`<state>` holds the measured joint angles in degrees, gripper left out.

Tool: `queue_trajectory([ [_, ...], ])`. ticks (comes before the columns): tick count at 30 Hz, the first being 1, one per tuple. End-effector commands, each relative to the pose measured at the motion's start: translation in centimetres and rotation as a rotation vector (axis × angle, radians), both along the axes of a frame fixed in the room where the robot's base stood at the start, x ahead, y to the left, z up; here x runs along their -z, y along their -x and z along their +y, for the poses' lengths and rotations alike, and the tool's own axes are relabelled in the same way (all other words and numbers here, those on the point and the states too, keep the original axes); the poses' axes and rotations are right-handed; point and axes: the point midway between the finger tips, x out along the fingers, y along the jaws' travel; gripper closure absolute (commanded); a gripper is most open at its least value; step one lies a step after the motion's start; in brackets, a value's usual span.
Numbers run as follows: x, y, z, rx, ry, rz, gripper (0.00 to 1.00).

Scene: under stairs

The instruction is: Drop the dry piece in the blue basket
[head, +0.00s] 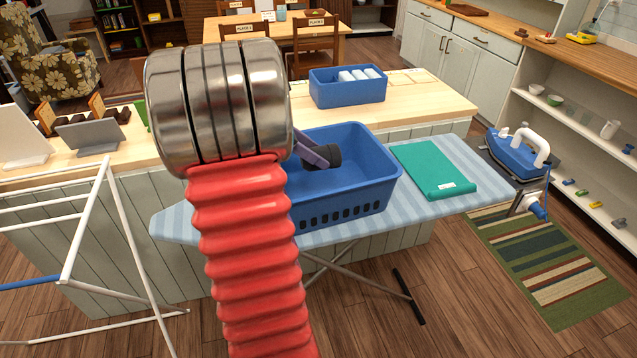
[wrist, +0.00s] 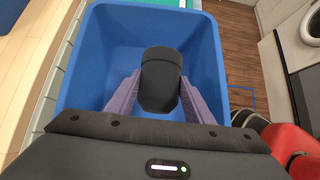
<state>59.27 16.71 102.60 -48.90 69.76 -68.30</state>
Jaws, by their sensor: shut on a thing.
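The blue basket (head: 350,193) stands on the ironing board, and its inside (wrist: 75,90) fills much of the wrist view. My gripper (head: 322,156) is over the basket's opening, its fingers pointing down and to the right in the head view. It is shut on a small dark, rounded piece (head: 335,154), like a rolled-up bit of cloth. In the wrist view the dark piece (wrist: 161,75) sits between my two purple fingers, with the blue basket floor beyond it. I cannot tell its exact height above the floor. My arm hides the basket's left side in the head view.
The striped ironing board (head: 440,205) carries a folded teal cloth (head: 433,168) and a blue iron (head: 518,155) at right. Another blue bin (head: 347,88) with white items stands on the wooden counter (head: 430,95) behind. A white drying rack (head: 90,230) stands at left.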

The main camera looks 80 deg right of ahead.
Motion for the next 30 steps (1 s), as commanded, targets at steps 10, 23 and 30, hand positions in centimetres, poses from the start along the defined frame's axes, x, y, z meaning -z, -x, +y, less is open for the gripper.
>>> queue_trajectory([
  [10, 0.0, 0.1, 0.0, 0.001, -0.001, 0.0, 0.32],
  [23, -0.5, -0.4, 0.3, 0.0, 0.0, 0.0, 0.31],
  [30, -2.7, -2.3, 1.3, -0.001, 0.002, -0.001, 0.31],
])
